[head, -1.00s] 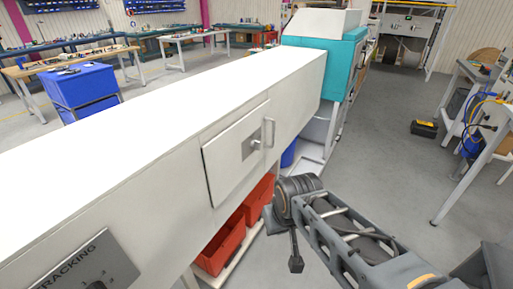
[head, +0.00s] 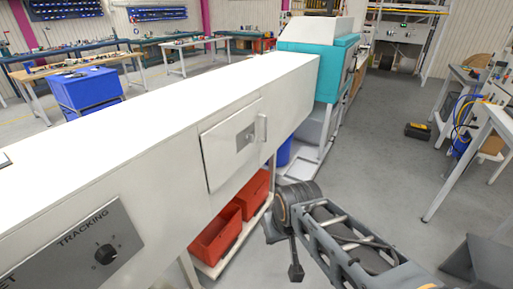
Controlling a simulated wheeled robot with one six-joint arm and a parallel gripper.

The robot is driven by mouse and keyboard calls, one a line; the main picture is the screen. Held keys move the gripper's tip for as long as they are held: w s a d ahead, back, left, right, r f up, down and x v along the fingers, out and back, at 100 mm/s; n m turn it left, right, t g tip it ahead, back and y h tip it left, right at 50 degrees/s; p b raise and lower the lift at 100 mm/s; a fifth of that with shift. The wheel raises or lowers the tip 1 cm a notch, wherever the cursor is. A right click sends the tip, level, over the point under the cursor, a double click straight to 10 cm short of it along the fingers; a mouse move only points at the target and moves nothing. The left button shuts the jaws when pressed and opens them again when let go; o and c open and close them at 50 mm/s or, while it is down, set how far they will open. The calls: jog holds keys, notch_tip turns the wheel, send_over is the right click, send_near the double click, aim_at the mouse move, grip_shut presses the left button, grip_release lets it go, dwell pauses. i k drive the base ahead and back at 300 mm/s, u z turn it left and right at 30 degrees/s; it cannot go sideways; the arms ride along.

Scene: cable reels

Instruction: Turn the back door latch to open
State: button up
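A pale door (head: 219,166) is set in the side of the long white machine, and it looks closed. A small grey latch plate (head: 245,138) with a knob sits on the door, and an upright bar handle (head: 263,127) is at its right edge. The knob is too small to tell its exact turn. My arm is folded at the lower right, in front of and below the door. My gripper (head: 296,272) seems to be the dark end hanging down, well apart from the latch. Its fingers cannot be made out.
Red bins (head: 216,236) stand on a low shelf under the machine. A panel marked TRACKING (head: 75,247) with a black knob is at the lower left. A workbench (head: 500,120) stands at the right.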

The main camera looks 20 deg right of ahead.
aim_at(249, 137)
jog(key=u, duration=0.3)
jog(key=i, duration=0.9)
jog(key=z, duration=0.3)
